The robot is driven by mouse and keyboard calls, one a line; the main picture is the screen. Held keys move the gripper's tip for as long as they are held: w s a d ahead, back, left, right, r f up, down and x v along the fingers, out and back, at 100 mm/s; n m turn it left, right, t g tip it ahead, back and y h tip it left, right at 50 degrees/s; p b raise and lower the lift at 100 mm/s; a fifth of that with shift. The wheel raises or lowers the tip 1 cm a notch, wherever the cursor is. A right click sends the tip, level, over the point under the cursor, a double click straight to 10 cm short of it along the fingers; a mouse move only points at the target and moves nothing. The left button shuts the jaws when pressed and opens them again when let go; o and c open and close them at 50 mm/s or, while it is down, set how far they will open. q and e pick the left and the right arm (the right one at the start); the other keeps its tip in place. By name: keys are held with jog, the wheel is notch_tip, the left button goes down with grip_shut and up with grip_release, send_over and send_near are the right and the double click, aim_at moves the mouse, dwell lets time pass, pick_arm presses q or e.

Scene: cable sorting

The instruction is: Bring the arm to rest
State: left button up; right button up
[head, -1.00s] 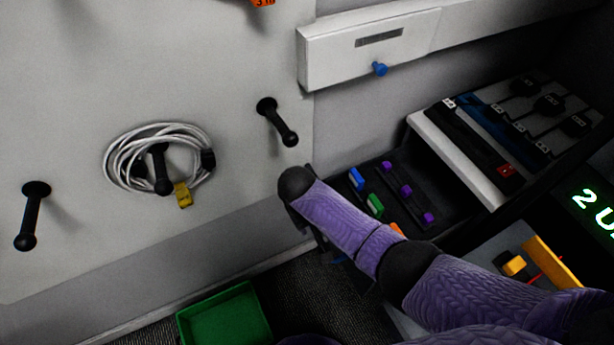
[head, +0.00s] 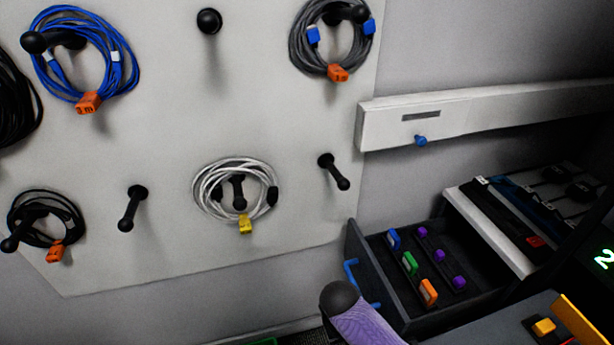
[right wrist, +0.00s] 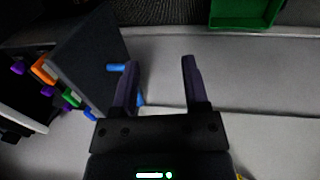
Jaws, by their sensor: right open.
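My right arm shows in the head view as a purple sleeve with a dark rounded joint at the bottom middle; its gripper is out of that view. In the right wrist view my right gripper (right wrist: 160,85) is open, with nothing between its two fingers. The open dark drawer (right wrist: 92,55) with a blue handle (right wrist: 116,67) lies just left of the fingers there; I cannot tell whether they touch. The drawer also shows in the head view (head: 365,265). A white coiled cable (head: 205,185) with a yellow tag hangs on a peg. My left gripper is not in view.
Other coiled cables hang on the pegboard (head: 150,240): blue (head: 125,75), grey (head: 297,50) and black (head: 30,195). The drawer holds several coloured pieces. A white box with a blue knob (head: 420,140) is on the wall. A green bin (right wrist: 245,12) sits on the floor.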

jog(key=s+d+f+y, duration=0.1)
jog(key=s+d+f, duration=0.3)
jog(key=s+f, duration=0.75)
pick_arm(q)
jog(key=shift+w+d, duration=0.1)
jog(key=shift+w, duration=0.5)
pick_arm(e)
jog(key=s+d+f, duration=0.3)
jog(key=s, duration=0.7)
jog(key=s+d+f, duration=0.3)
jog(key=s, duration=0.8)
jog(key=shift+d+f+m+y, duration=0.2)
jog(key=shift+d+m+y, duration=0.1)
